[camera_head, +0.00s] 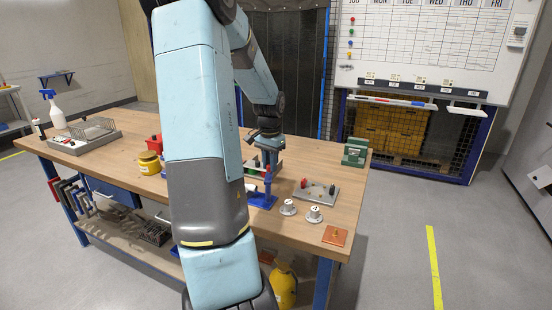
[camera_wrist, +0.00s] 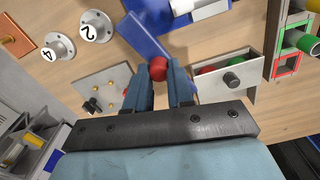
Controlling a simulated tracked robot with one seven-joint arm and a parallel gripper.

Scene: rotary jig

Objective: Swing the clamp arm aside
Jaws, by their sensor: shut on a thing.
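In the head view my gripper (camera_head: 268,162) points down over the jig.
A grey plate with pegs (camera_head: 322,195) and two numbered round pieces (camera_head: 288,207) lie to the right. A metal tray (camera_wrist: 240,60) with red and green parts is close beside the jig. A copper plate (camera_head: 335,236) and green block (camera_head: 355,152) are at the bench's right end.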

